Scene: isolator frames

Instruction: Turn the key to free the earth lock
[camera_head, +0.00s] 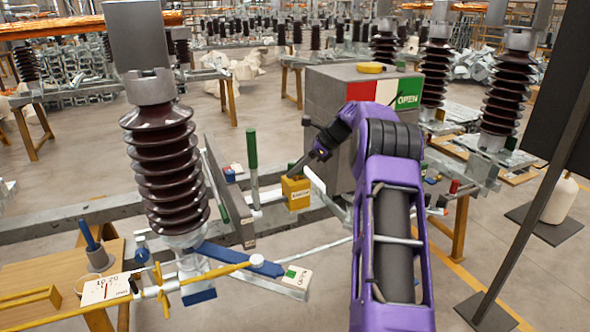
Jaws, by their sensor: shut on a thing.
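The earth lock is a small yellow box (299,201) with a pale label, on the steel frame right of the large brown insulator. My gripper (294,171) reaches down from the right, with its dark fingers at the top of the yellow box. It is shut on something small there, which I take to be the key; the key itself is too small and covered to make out. I cannot tell how far it is turned. A green-handled upright lever (252,158) stands just left of the box.
A grey cabinet (335,98) with a green OPEN sign (408,92) stands behind my arm. The brown insulator (165,175) stands left. A blue bar (238,259) and yellow pole (205,275) cross in front. A black-framed stand (530,190) is at right.

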